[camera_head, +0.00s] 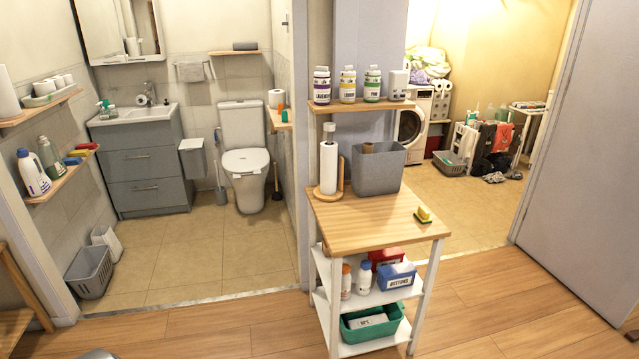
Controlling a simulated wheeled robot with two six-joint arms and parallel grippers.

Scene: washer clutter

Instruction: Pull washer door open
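A white front-loading washer (417,110) stands in the far right room, partly hidden behind the grey wall section and the shelf. Its round door (408,127) with dark glass faces the room and looks closed, though it is small and partly covered at this distance. Laundry is piled on top of the washer.
A white cart with a wooden top (365,219) stands in front, holding a grey bin (378,172) and a paper towel roll (328,168). Drying racks (490,140) and a basket (449,163) stand right of the washer. A grey door (590,170) is at right.

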